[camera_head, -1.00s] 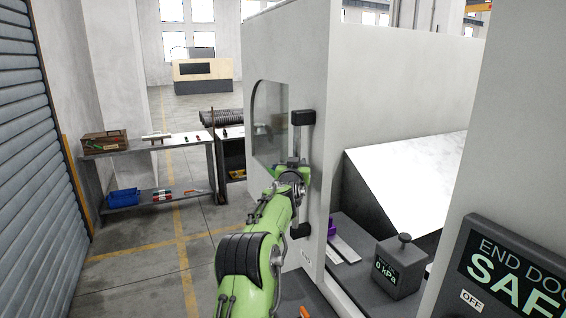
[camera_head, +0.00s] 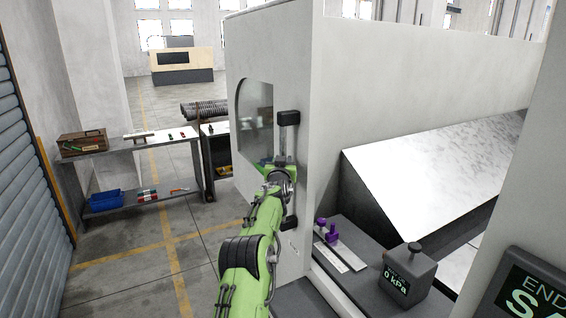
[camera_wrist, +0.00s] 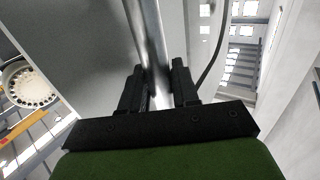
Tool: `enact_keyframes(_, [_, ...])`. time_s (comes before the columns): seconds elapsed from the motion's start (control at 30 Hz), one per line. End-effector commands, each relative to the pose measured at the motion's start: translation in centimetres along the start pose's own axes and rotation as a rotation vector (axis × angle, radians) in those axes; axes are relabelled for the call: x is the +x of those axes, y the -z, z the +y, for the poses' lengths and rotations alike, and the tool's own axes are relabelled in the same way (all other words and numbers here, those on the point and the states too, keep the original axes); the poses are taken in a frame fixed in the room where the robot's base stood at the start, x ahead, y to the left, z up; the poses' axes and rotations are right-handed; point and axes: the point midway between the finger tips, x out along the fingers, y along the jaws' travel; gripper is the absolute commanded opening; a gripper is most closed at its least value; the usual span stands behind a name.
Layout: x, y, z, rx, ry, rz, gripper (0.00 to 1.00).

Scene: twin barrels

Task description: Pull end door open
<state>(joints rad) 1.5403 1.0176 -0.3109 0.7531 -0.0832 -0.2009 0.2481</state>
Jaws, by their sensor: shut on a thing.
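The end door (camera_head: 262,62) is a pale grey panel with a dark window (camera_head: 255,118), left of centre in the head view. Its upright handle has dark end blocks (camera_head: 289,118) and a metal bar. In the wrist view the bar (camera_wrist: 150,45) runs up from between my dark fingers. My gripper (camera_head: 282,178) is shut around this bar, and it also shows in the wrist view (camera_wrist: 160,90). My wrist hides part of the lower handle.
A sign panel (camera_head: 530,290) stands at the right edge. A shelf table (camera_head: 130,147) stands at the left, with clear floor before it.

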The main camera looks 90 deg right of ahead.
Motion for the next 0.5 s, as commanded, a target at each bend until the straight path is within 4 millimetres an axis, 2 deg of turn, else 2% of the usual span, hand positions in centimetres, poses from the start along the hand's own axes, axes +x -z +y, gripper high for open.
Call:
enact_keyframes(0.07, [0.02, -0.43, -0.13, 0.002, 0.003, -0.007, 0.00])
enact_keyframes(0.1, [0.02, -0.44, -0.12, 0.002, 0.002, -0.007, 0.36])
enact_keyframes(0.17, [0.02, -0.40, -0.09, 0.002, 0.002, -0.006, 0.45])
enact_keyframes(0.2, [0.02, -0.36, -0.07, 0.001, 0.001, -0.006, 0.48])
enact_keyframes(0.5, [-0.19, -0.26, 0.05, 0.000, -0.002, -0.003, 0.48])
